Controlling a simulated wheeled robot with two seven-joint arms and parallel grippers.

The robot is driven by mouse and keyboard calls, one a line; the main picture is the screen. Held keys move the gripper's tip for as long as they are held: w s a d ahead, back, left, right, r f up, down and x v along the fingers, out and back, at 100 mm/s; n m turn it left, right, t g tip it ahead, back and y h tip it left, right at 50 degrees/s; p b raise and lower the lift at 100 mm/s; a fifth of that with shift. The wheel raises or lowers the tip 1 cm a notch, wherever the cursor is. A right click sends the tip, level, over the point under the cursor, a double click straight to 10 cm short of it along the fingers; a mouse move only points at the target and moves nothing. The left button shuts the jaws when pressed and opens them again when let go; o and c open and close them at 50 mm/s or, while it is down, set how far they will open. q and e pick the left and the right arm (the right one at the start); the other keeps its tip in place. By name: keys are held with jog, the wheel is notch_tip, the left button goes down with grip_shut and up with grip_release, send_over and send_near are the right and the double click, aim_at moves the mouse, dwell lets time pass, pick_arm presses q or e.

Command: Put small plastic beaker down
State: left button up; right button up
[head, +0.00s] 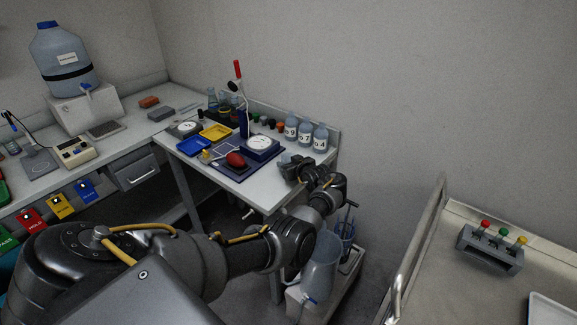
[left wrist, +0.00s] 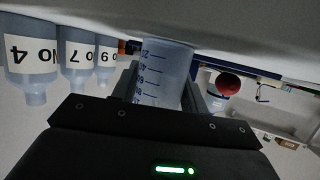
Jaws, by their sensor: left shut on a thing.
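The small plastic beaker (left wrist: 165,72), clear with blue graduation marks, is between the fingers of my left gripper (left wrist: 160,92) in the left wrist view. That view is upside down, and the beaker's end lies close against the pale bench top (left wrist: 220,22); I cannot tell whether it touches. In the head view my left gripper (head: 290,170) is low over the right end of the side bench (head: 250,187), in front of the labelled bottles. The gripper largely hides the beaker there. My right gripper is not in view.
Several labelled bottles (head: 305,134) stand along the bench's back edge, near my gripper. A large clear vessel (head: 320,262) stands below. A cart with a rack (head: 489,248) is at right.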

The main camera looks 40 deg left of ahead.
aim_at(286, 155)
pick_arm(q)
jog(key=shift+r, duration=0.15)
jog(key=shift+r, duration=0.25)
notch_tip(286, 155, up, 2)
jog(key=shift+r, duration=0.1)
jog(key=s+d+r, duration=0.9)
jog(key=d+r, duration=0.1)
jog(key=shift+s+b, duration=0.3)
